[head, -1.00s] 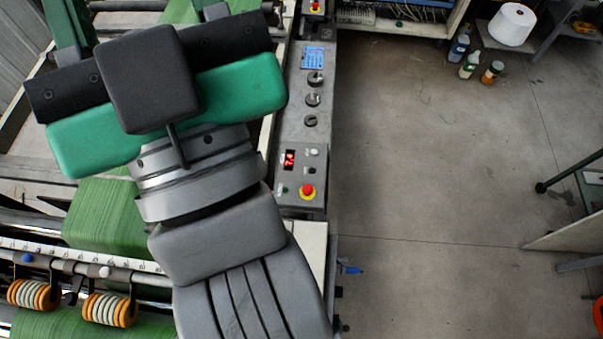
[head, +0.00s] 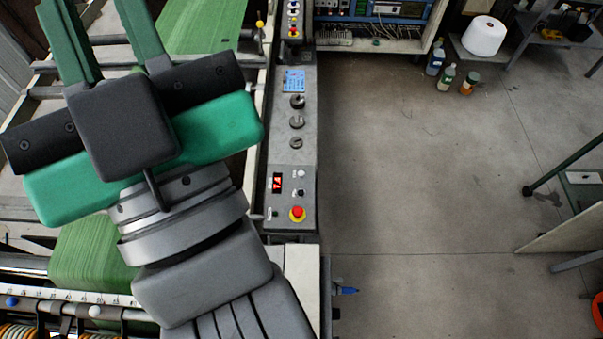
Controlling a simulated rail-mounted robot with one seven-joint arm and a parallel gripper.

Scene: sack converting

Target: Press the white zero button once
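The white button (head: 301,173) is a small round pale cap on the grey control panel (head: 308,133), right of a small red-lit display (head: 277,182). Any marking on it is too small to read. My gripper (head: 92,12) is at the upper left, over the machine bed, well left of the panel and apart from it. Its two green fingers are spread with a wide gap and nothing visible between them. Their tips reach the top edge of the picture and may be cut off.
A red emergency knob (head: 297,213) and a small black button (head: 300,192) sit below the white button. Several dark knobs (head: 297,101) and a blue screen (head: 294,81) are farther up the panel. Green sacking (head: 90,255) lies left. Open floor (head: 420,170) is right.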

